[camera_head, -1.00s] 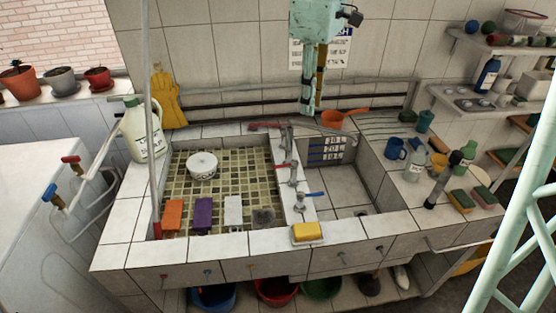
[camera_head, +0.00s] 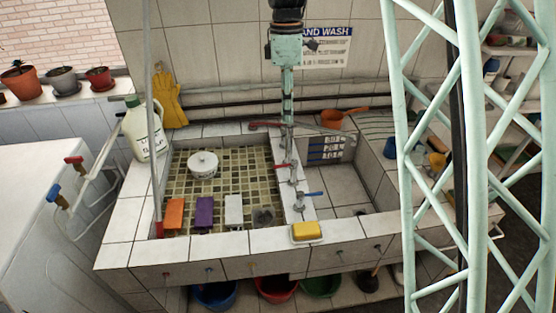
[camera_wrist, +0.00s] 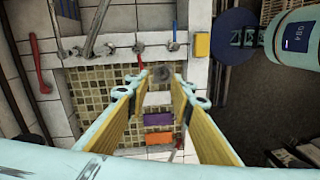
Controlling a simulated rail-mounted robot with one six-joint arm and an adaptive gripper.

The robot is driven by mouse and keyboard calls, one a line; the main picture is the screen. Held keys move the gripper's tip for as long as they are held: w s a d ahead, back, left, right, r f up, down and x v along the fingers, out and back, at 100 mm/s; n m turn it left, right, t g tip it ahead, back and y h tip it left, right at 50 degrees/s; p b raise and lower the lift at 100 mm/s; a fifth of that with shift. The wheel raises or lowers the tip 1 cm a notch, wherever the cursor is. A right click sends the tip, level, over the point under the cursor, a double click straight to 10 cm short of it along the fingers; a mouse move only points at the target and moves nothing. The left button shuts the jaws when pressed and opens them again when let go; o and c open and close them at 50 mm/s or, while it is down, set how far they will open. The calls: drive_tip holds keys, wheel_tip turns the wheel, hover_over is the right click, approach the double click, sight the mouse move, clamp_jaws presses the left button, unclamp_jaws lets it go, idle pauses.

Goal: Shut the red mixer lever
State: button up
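The red mixer lever (camera_head: 281,165) is a short red handle on a metal tap on the divider between the two basins. It points left over the mosaic basin. In the wrist view the lever (camera_wrist: 141,62) lies close to the tip of the left finger; I cannot tell whether they touch. My gripper (camera_wrist: 167,84) is open and empty, with its two fingers spread above the mosaic basin's edge. In the head view my gripper (camera_head: 287,140) points down over the divider and its fingers overlap, partly covering the taps.
A blue-levered tap (camera_head: 309,195) stands nearer the front, with a yellow sponge (camera_head: 306,230) at the divider's end. A long red handle (camera_head: 265,125) lies behind. My lattice column covers the right side.

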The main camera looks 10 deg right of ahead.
sight(285, 165)
drive_tip(key=w+a+f+n+g+p, duration=0.1)
drive_tip(key=w+a+f+n, duration=0.1)
drive_tip(key=w+f, duration=0.4)
wheel_tip(285, 165, down, 5)
drive_tip(key=shift+w+a+r+n, duration=0.2)
drive_tip(key=shift+w+a+n, duration=0.2)
drive_tip(key=shift+n, duration=0.3)
drive_tip(key=shift+s+f, duration=0.1)
drive_tip(key=shift+f, duration=0.05)
drive_tip(key=shift+s+d+f, duration=0.1)
drive_tip(key=shift+s+f, duration=0.3)
drive_tip(key=shift+f, duration=1.8)
drive_tip(key=shift+s+f, duration=0.45)
drive_tip(key=shift+f, duration=1.75)
drive_tip(key=shift+s+d+f, duration=0.1)
drive_tip(key=shift+s+f, duration=0.3)
drive_tip(key=shift+f, duration=1.8)
clamp_jaws()
